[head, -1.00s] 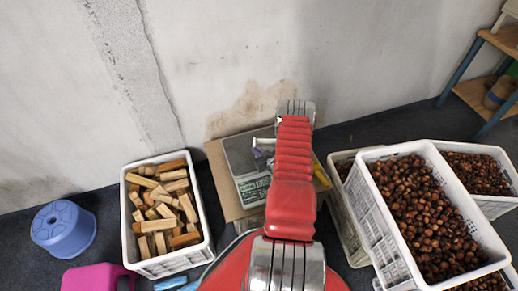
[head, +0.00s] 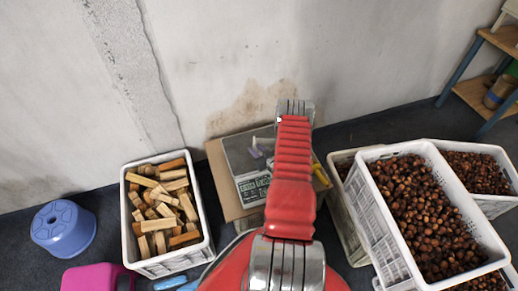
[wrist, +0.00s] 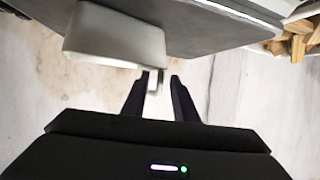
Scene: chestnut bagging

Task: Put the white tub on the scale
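The white tub (wrist: 115,38) shows in the wrist view, close against the grey plate of the scale (wrist: 190,30); this view appears inverted. A narrow white piece, perhaps its handle, lies between the fingertips of my gripper (wrist: 160,78). The fingers are apart, with a gap beside the right one; whether the left one touches is unclear. In the head view, the scale (head: 236,150) stands by the wall, partly behind my red arm. A small pale purple and white piece (head: 256,148) shows over its plate; I cannot tell what it is. Most of the tub is hidden there.
A crate of wood blocks (head: 146,262) stands left of the scale. Crates of chestnuts (head: 385,245) stand right. A blue stool (head: 63,228) and a pink object (head: 90,277) are at the left. A shelf (head: 462,70) is at the right. The wall is close behind.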

